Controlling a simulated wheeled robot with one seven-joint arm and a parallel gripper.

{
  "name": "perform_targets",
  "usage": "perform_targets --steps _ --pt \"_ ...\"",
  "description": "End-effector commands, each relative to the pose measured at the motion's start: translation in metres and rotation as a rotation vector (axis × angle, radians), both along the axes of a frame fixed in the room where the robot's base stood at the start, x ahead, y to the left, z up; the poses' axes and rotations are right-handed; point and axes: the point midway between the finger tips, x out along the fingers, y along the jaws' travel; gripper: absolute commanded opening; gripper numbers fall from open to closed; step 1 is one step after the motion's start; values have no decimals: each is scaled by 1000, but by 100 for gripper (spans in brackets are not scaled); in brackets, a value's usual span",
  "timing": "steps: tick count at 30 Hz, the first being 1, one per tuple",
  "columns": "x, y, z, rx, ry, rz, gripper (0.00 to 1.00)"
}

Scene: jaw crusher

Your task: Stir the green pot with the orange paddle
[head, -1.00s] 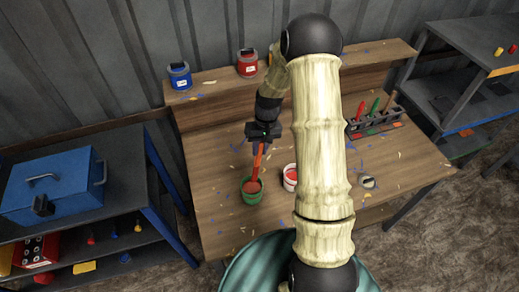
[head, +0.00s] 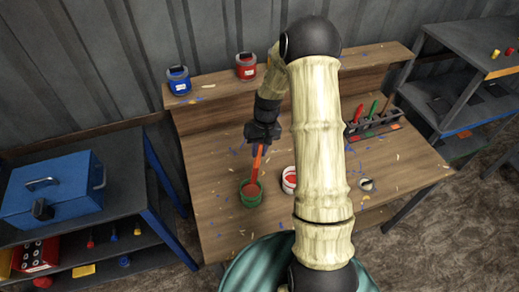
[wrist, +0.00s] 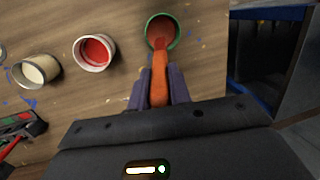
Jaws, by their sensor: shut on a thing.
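The green pot (head: 242,197) stands on the wooden workbench at its left front, with reddish-brown contents. It also shows at the top of the wrist view (wrist: 174,46). My gripper (head: 262,140) is above and behind the pot, shut on the orange paddle (head: 256,164). In the wrist view the paddle (wrist: 159,80) sits between the two fingers, and its far end is inside the pot's opening. How deep the tip is cannot be told.
A white pot with red contents (head: 289,180) stands right of the green pot. A pot with pale contents (wrist: 36,71) lies beyond it. A tool rack (head: 372,128) is at right. Blue (head: 178,82) and red (head: 246,67) cans stand on the back shelf.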

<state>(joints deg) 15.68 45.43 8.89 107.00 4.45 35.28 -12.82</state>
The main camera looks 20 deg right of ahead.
Motion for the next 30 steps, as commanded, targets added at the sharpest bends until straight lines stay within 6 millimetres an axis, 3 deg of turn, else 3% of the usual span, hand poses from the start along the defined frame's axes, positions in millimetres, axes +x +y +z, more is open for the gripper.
perform_targets --steps 18,30 --pt "0 0 49 0 -1 0 0" --pt "0 0 49 0 0 0 0"
